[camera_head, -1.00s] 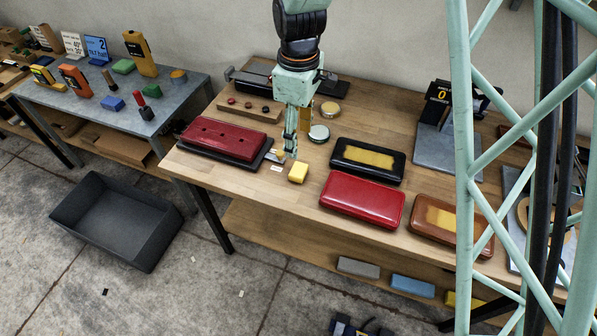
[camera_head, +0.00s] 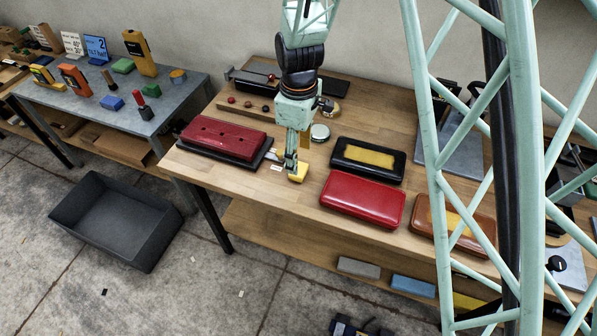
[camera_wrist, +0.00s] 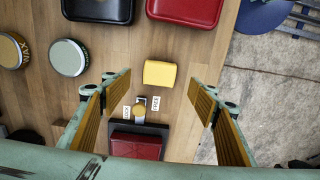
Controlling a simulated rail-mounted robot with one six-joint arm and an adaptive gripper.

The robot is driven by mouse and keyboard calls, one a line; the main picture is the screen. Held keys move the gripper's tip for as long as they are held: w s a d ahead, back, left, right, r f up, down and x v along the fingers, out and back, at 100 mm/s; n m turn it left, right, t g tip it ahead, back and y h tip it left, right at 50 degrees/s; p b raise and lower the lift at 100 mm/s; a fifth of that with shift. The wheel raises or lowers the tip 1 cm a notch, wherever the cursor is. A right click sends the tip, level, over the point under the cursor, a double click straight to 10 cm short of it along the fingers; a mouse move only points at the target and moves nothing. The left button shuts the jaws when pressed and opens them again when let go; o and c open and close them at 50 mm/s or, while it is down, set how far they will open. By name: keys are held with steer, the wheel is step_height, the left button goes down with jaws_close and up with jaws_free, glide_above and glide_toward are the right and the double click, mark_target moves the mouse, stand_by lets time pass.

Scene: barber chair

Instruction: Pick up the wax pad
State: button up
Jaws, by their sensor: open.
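The wax pad seems to be the small yellow block (camera_head: 298,175) on the wooden table, left of the red cushion. In the wrist view the yellow block (camera_wrist: 160,74) lies ahead of and between my fingers, with wood showing around it. My gripper (camera_head: 292,172) is open and above the block, partly covering it in the head view. A round tin with letters like WAX (camera_wrist: 12,50) stands at the left of the wrist view.
A red cushion (camera_head: 362,200) and a black tray with a yellow patch (camera_head: 367,160) lie right of the block. A dark red pad on a black base (camera_head: 222,140) lies left. A small clamp (camera_wrist: 140,108) and white tags sit close to the block. The table's front edge is near.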

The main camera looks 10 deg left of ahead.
steer(key=shift+f, duration=0.4)
steer(key=shift+f, duration=0.15)
steer(key=shift+f, duration=2.45)
steer(key=c, duration=0.8)
